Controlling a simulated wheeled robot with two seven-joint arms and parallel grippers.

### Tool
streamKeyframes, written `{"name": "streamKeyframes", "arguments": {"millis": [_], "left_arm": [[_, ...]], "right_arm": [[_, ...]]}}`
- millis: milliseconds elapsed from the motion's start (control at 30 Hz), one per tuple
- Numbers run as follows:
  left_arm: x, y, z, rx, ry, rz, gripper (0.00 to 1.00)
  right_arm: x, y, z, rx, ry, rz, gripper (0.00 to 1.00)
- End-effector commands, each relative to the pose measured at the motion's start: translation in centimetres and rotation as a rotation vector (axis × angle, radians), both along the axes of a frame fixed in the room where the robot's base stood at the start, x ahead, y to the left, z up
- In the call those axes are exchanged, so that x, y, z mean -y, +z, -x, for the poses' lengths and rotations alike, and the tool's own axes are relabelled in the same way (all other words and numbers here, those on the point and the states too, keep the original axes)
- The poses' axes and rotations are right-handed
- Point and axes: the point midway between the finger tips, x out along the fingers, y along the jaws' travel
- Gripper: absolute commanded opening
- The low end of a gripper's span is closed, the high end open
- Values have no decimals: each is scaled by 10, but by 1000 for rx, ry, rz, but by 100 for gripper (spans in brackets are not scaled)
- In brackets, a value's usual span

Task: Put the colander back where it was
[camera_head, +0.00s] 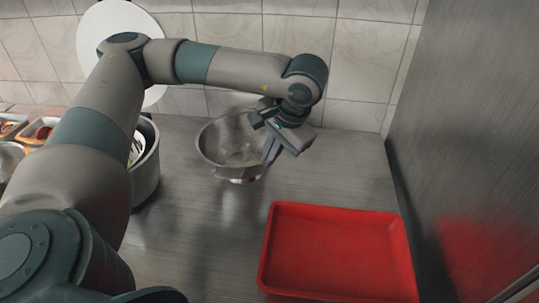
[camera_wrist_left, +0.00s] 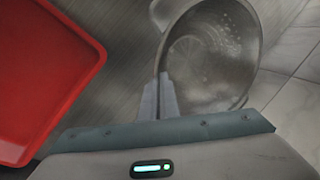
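The colander (camera_head: 228,140) is a shiny metal bowl on or just above the grey counter, near the tiled wall; I cannot tell if it touches. Its perforated inside fills the upper middle of the left wrist view (camera_wrist_left: 212,55). My left gripper (camera_head: 270,152) reaches down at the colander's right side. In the left wrist view its two fingers (camera_wrist_left: 160,98) are close together at the colander's rim, seemingly with the rim between them. The fingertips are partly hidden by the rim. My right gripper is not in view.
A red tray (camera_head: 340,250) lies on the counter at the front right. A metal pot (camera_head: 148,165) stands left of the colander, partly behind my left arm. Small food containers (camera_head: 40,130) are at the far left. A metal wall (camera_head: 465,130) bounds the right side.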

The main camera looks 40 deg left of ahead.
Motion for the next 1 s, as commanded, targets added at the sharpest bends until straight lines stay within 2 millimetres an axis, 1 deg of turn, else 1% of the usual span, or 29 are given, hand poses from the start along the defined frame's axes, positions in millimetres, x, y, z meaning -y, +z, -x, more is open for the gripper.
{"name": "streamKeyframes", "arguments": {"millis": [67, 133, 167, 567, 700, 733, 800, 867, 933, 1000], "left_arm": [[0, 0, 0, 1, 0, -1, 0], [0, 0, 0, 0, 0, 0, 16], [0, 0, 0, 0, 0, 0, 21], [0, 1, 0, 0, 0, 0, 21], [0, 3, 0, 0, 0, 0, 21], [1, 5, 0, 1, 0, 0, 21], [5, 13, -1, 4, 0, 1, 21], [8, 21, 0, 4, -1, 0, 21], [12, 32, 1, 3, -2, 0, 21], [17, 44, 1, 5, -2, 2, 21]], "right_arm": [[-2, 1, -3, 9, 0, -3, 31], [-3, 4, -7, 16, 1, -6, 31], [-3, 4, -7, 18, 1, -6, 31], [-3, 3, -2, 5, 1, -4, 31], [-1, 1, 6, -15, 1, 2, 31], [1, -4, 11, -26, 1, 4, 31], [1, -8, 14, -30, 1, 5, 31], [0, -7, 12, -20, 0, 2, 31], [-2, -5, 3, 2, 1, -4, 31], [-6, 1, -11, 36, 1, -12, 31]]}}
